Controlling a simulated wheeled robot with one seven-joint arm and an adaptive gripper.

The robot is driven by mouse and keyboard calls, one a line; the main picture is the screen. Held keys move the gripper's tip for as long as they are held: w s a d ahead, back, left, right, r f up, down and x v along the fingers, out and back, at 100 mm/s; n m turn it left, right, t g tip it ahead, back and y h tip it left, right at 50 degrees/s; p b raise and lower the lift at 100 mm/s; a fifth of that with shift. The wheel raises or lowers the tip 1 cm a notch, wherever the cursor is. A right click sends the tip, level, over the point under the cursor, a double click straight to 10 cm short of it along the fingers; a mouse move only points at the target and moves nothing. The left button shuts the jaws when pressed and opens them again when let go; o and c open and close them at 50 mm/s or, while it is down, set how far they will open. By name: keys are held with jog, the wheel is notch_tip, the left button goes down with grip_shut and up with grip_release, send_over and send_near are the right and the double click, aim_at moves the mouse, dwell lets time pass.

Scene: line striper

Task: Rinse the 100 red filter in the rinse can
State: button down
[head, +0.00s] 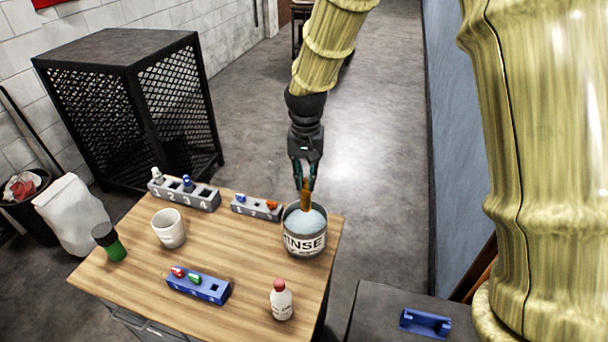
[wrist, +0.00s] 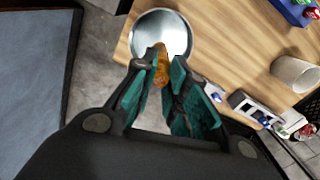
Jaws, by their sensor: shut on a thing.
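The rinse can (head: 305,243), a grey metal can marked "INSE" in view, stands at the table's back right corner with a pale surface inside. In the wrist view its round mouth (wrist: 160,24) is at the top. My gripper (head: 304,184) points down above the can, shut on an orange-brown elongated piece (head: 305,198). This piece also shows between the fingers in the wrist view (wrist: 162,68). Its lower end overlaps the can's mouth; I cannot tell whether it touches the contents. No number is readable on it. A blue rack (head: 212,292) holds a red and a green piece, with one slot empty.
A grey rack (head: 243,207) with blue and orange pieces stands just left of the can. The table's middle is clear.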

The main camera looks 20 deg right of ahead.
aim_at(306, 208)
notch_tip(306, 208, down, 2)
jog(key=shift+s+f+b, duration=0.1)
jog(key=shift+s+b, duration=0.05)
jog(key=shift+b, duration=0.65)
jog(key=shift+a+f+b, duration=0.1)
jog(key=shift+f+b, duration=1.2)
jog(key=shift+f, duration=3.2)
